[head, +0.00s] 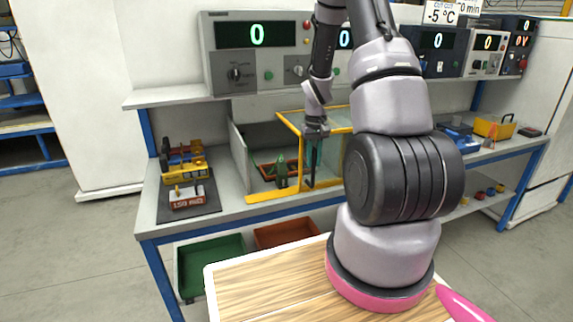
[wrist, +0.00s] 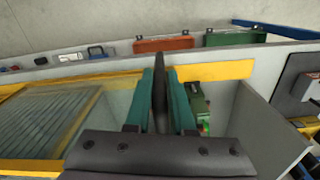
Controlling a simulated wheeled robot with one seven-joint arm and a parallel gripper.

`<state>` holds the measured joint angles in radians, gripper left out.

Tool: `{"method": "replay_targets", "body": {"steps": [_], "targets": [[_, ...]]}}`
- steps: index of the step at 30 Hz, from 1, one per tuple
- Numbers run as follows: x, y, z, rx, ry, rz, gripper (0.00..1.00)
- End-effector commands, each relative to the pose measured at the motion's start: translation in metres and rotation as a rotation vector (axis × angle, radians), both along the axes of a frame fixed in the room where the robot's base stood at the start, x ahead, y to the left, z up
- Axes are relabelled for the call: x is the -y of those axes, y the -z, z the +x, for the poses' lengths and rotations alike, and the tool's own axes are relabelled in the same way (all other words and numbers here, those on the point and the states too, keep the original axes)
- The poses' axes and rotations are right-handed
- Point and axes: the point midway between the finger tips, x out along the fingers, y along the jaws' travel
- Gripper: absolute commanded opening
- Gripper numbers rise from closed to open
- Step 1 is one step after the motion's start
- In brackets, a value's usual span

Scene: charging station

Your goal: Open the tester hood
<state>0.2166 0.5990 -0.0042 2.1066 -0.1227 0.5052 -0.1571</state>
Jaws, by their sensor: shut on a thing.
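The tester (head: 238,150) is a grey-walled box on the bench in the head view. Its hood (head: 290,123) has a yellow frame and clear panels. A dark upright handle bar (head: 313,163) shows at the hood's front. My gripper (head: 315,132) is at its upper part. In the wrist view, my gripper's teal fingers (wrist: 160,88) are shut on the dark handle bar (wrist: 159,75). How far the hood is raised is hard to tell. My arm hides its right side in the head view.
An instrument shelf (head: 165,97) runs above the bench. A dark mat (head: 160,212) with yellow and red parts lies left of the tester. Green (head: 212,262) and orange-brown (head: 285,232) bins sit below. A yellow toolbox (head: 494,128) stands at the right.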

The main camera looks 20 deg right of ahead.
Motion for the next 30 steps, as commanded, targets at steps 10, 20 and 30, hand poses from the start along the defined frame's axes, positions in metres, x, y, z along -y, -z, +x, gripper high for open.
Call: {"method": "replay_targets", "body": {"steps": [10,20,30], "targets": [[0.092,0.0,0.0,0.002,0.006,0.0,0.0],[0.122,-0.001,0.001,0.002,0.002,-0.001,0.0],[0.123,-0.001,0.001,0.002,0.001,-0.001,0.0]]}}
